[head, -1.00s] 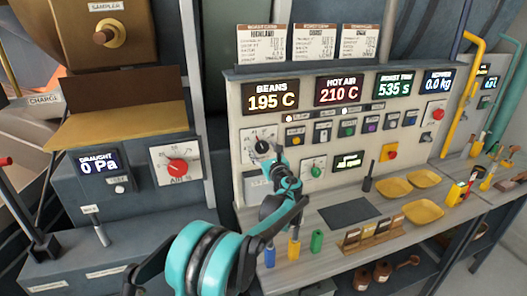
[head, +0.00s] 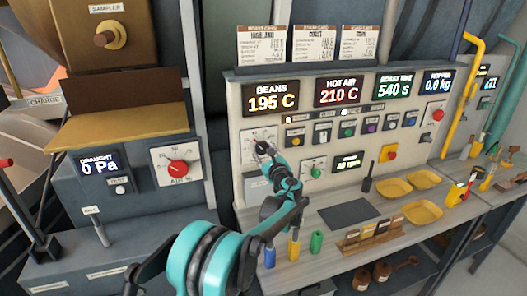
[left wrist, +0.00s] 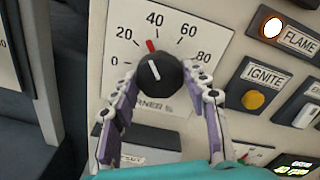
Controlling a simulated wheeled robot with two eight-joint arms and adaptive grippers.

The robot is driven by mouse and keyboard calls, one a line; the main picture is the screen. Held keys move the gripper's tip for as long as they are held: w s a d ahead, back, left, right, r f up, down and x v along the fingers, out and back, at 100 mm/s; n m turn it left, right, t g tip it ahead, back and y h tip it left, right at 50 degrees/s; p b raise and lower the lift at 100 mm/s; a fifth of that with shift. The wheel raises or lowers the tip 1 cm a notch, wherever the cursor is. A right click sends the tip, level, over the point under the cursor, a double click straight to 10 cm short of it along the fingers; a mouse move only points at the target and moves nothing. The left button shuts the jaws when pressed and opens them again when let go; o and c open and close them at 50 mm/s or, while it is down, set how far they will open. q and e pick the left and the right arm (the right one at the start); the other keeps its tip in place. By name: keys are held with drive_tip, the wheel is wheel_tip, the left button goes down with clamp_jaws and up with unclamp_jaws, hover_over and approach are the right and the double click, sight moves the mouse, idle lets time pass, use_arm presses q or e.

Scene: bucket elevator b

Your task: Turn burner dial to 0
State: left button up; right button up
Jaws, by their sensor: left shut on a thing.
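The burner dial is a round black knob (left wrist: 155,78) on a white scale plate (left wrist: 178,28) marked 0 to 80. The white line on the knob points up and slightly left, near the red mark (left wrist: 151,45) just short of 40. The 0 is at the plate's left. My left gripper (left wrist: 168,88) has its fingers on either side of the knob and is shut on it. In the head view the left gripper (head: 264,152) covers much of the knob, on the panel's left part. My right gripper is not in view.
An ignite button (left wrist: 253,100) and flame lamp (left wrist: 272,27) sit right of the dial. An air dial (head: 178,167) is on the grey box at left. Below the panel, a bench holds a dark mat (head: 348,211) and yellow trays (head: 422,211).

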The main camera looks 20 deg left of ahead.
use_arm(q)
drive_tip(key=n, duration=0.6)
drive_tip(key=shift+r+p, duration=0.1)
drive_tip(key=shift+p, duration=0.2)
drive_tip(key=n, duration=0.6)
idle(0.3)
drive_tip(key=o, duration=1.2)
drive_tip(key=shift+c, duration=0.2)
drive_tip(key=shift+d, duration=0.1)
drive_tip(key=v, duration=1.2)
